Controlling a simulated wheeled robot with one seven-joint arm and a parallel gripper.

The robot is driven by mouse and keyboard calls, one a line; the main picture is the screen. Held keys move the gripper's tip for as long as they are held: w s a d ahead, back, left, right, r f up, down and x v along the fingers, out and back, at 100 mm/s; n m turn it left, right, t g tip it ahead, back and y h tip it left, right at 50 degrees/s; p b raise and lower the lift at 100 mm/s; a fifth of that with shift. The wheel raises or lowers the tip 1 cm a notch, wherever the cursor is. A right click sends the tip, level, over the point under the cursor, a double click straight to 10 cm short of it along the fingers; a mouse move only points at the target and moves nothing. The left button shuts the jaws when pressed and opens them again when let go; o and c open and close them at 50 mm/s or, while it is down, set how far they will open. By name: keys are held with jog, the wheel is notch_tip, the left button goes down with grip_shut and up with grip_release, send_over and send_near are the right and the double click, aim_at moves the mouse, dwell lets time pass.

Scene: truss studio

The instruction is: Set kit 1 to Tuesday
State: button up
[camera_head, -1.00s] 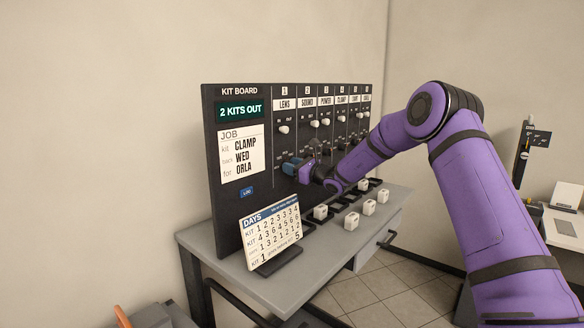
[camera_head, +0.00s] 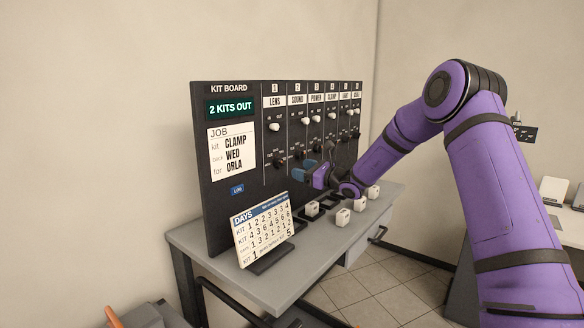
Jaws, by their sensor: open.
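The dark kit board (camera_head: 227,190) stands upright at the back of the bench. Column 1, labelled LENS (camera_head: 275,101), has a white knob (camera_head: 274,127) in its upper part and a dark dial (camera_head: 279,161) lower down. The dial's setting is too small to read. My gripper (camera_head: 299,169) is open, with blue fingers, to the right of the column 1 dial and apart from it. It covers the lower part of the neighbouring columns. A DAYS card (camera_head: 262,231) stands in a dark holder in front of the board.
The board's display reads 2 KITS OUT (camera_head: 231,109); the job card (camera_head: 232,154) reads CLAMP, WED, ORLA. Several white blocks (camera_head: 342,217) sit on the grey bench (camera_head: 300,270) below my gripper. The bench's front left is clear. A side table (camera_head: 566,228) stands at right.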

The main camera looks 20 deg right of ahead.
jog(key=shift+v, duration=1.2)
jog(key=s+a+r+n+g+h, duration=0.1)
jog(key=s+a+r+n+g, duration=0.3)
jog(key=s, duration=0.5)
jog(key=s+a+r+n+g, duration=0.3)
jog(key=s+n, duration=0.3)
jog(key=s, duration=0.2)
jog(key=s+a+r+n+g+h, duration=0.1)
jog(key=s+a+r+n+g, duration=0.25)
jog(key=s+n, duration=0.4)
jog(key=s+d+n+h, duration=0.4)
jog(key=s+d+h, duration=0.1)
jog(key=s, duration=0.9)
jog(key=s+d+n+t+h, duration=0.1)
jog(key=s+d+n+h, duration=0.3)
jog(key=s, duration=1.1)
jog(key=shift+s+d+h, duration=0.35)
jog(key=shift+d+h, duration=0.15)
jog(key=shift+d, duration=0.2)
jog(key=shift+w+t, duration=0.1)
jog(key=shift+t, duration=0.15)
